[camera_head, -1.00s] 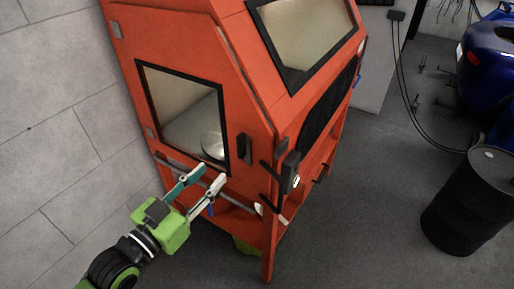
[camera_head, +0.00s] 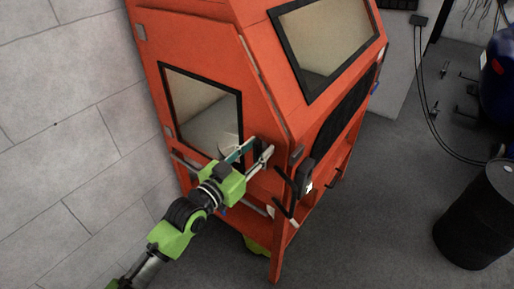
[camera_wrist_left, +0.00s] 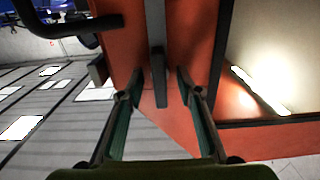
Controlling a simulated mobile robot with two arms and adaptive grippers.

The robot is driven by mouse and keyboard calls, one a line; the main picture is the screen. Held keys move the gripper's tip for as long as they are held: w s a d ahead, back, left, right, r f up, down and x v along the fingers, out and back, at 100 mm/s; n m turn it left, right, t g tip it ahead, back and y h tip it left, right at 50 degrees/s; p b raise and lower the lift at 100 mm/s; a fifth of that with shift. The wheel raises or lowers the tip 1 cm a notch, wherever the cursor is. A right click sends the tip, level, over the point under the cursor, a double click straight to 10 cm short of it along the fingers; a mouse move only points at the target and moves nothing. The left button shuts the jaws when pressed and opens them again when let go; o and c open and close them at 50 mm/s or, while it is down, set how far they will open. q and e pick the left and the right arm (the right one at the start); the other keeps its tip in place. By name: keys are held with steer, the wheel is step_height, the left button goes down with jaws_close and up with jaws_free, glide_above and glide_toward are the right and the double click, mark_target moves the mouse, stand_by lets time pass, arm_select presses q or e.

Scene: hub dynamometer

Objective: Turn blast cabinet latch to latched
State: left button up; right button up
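The orange blast cabinet (camera_head: 263,105) stands against the wall, with a framed window in its side door. Its dark latch (camera_head: 257,146) is on the side face, right of that window, partly hidden by my fingers. My left gripper (camera_head: 257,151) is at the latch, with one finger on each side of it. In the left wrist view, the latch (camera_wrist_left: 158,80) is a dark upright bar between the fingertips (camera_wrist_left: 156,90), with visible gaps on both sides. The left gripper is open. My right gripper is not in view.
A black drum (camera_head: 478,222) stands on the floor at the right. Dark handles (camera_head: 285,205) and a dark box (camera_head: 305,178) stick out near the cabinet's front corner. A block wall (camera_head: 75,130) is close at the left. Floor between cabinet and drum is clear.

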arm_select(q)
jaws_close()
stand_by(0.3)
steer(key=n+p, duration=0.1)
steer(key=n, duration=0.2)
steer(key=shift+a+r, duration=0.1)
steer(key=n, duration=0.2)
steer(key=shift+w+n+p, duration=0.1)
steer(key=shift+n+p, duration=0.2)
steer(key=shift+p, duration=0.05)
steer(key=n, duration=0.6)
steer(key=shift+w+a+f+p, duration=0.1)
steer(key=shift+a+f+p, duration=0.15)
steer(key=shift+p, duration=0.1)
steer(key=n, duration=0.6)
steer(key=shift+f, duration=0.2)
steer(key=shift+n, duration=0.3)
